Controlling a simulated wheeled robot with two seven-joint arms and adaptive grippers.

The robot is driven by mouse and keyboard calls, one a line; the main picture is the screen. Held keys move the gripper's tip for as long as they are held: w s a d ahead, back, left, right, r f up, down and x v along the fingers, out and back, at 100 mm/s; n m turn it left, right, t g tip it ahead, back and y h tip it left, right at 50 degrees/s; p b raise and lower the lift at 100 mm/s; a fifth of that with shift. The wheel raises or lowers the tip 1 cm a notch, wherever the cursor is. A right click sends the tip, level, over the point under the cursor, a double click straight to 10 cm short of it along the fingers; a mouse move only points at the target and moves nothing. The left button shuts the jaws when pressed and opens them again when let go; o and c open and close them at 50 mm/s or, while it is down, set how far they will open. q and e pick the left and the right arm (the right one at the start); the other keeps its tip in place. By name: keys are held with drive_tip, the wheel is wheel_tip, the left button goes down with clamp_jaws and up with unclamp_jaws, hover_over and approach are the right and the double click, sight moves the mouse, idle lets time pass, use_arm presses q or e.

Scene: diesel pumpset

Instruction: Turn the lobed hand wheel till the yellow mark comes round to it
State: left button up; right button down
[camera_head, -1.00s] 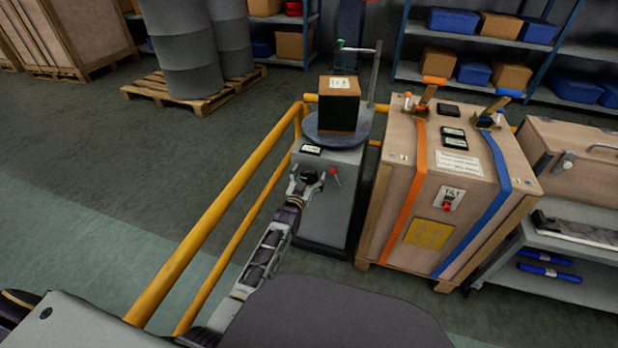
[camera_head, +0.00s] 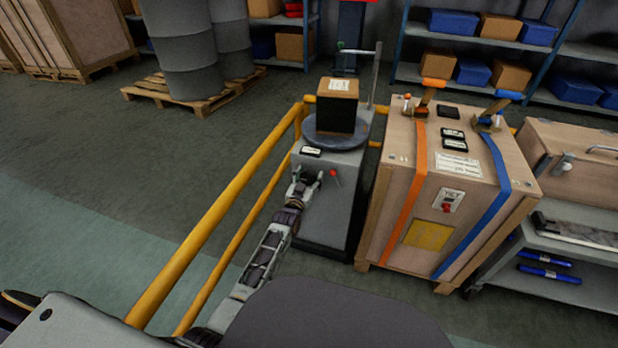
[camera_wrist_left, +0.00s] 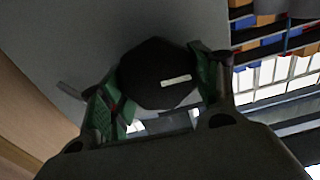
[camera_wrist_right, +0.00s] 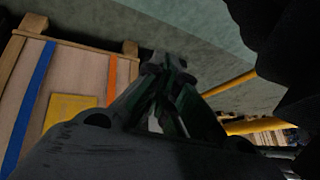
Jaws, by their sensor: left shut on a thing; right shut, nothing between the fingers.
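The lobed hand wheel (camera_wrist_left: 158,75) is black, with a short pale stripe on its face, in the left wrist view. My left gripper (camera_wrist_left: 160,88) is shut on it, one green-padded finger at each side. In the head view my left gripper (camera_head: 306,180) is at the sloping front of the grey cabinet (camera_head: 325,210) and hides most of the wheel. I cannot make out a yellow mark beside the wheel. My right gripper (camera_wrist_right: 172,95) is shut and empty in the right wrist view, with the wooden crate beyond it.
A red knob (camera_head: 334,173) sits close right of the left gripper. A dark box (camera_head: 337,105) stands on the round plate above. A yellow rail (camera_head: 215,212) runs along the left. The strapped wooden crate (camera_head: 465,205) stands close on the right. Floor left of the rail is clear.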

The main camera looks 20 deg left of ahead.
use_arm(q)
drive_tip(key=n+p, duration=0.2)
drive_tip(key=n, duration=0.1)
drive_tip(key=shift+a+r, duration=0.1)
drive_tip(key=shift+n+p, duration=0.6)
drive_tip(key=shift+n, duration=0.6)
drive_tip(key=shift+a+n, duration=0.1)
drive_tip(key=shift+n, duration=0.5)
use_arm(e)
wheel_tip(320, 180, up, 8)
drive_tip(key=d+g+h, duration=0.1)
drive_tip(key=d, duration=0.1)
drive_tip(key=shift+s+n, duration=0.25)
drive_tip(key=shift+n, duration=0.15)
use_arm(q)
drive_tip(key=o, duration=1)
use_arm(e)
drive_tip(key=shift+s, duration=0.1)
use_arm(q)
drive_tip(key=shift+s+f, duration=0.15)
drive_tip(key=shift+f, duration=0.05)
drive_tip(key=s, duration=1.1)
drive_tip(key=shift+s+a, duration=0.2)
drive_tip(key=shift+s, duration=0.15)
